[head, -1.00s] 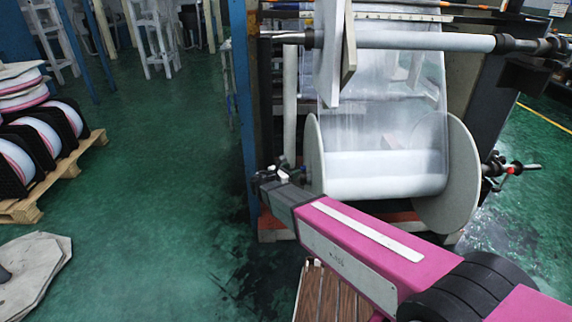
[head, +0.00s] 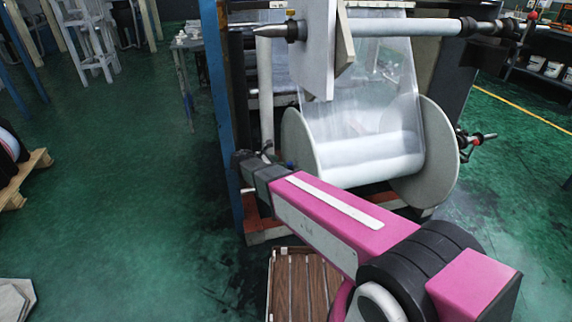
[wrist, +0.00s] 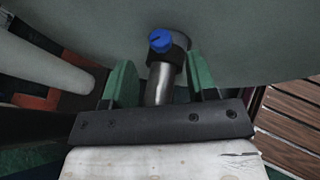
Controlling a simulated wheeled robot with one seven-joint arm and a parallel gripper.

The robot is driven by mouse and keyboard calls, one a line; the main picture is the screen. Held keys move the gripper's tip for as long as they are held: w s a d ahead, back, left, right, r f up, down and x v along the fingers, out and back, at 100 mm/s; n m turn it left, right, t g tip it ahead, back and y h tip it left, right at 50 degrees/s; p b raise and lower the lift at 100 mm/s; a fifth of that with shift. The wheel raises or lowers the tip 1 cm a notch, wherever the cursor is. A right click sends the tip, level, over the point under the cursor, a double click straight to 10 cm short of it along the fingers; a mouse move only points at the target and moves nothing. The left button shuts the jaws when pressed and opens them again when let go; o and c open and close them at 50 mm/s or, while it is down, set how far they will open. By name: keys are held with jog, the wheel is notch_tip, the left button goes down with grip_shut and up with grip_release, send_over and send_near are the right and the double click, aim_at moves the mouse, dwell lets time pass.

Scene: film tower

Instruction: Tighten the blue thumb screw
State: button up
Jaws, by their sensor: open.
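The blue thumb screw (wrist: 160,40) shows in the wrist view, set in a dark collar (wrist: 176,58) on a bare metal shaft (wrist: 158,84). The shaft runs to the grey-green end disc (wrist: 240,45) of a film roll. My gripper (wrist: 160,68) is open. Its two green fingers stand one on each side of the shaft and collar, with gaps, and the screw lies ahead between them. In the head view my gripper (head: 243,162) is left of the roll's near disc (head: 298,145). Its fingers are hard to make out there.
A blue post (head: 218,100) stands close behind my gripper. A wooden slatted platform (head: 300,285) lies below my arm. The film roll (head: 370,160) and an upper shaft (head: 420,27) are to the right. Green floor (head: 110,190) is open at left.

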aim_at(289, 163)
jog(key=shift+x, duration=2.65)
jog(key=shift+c, duration=0.4)
jog(key=c, duration=0.8)
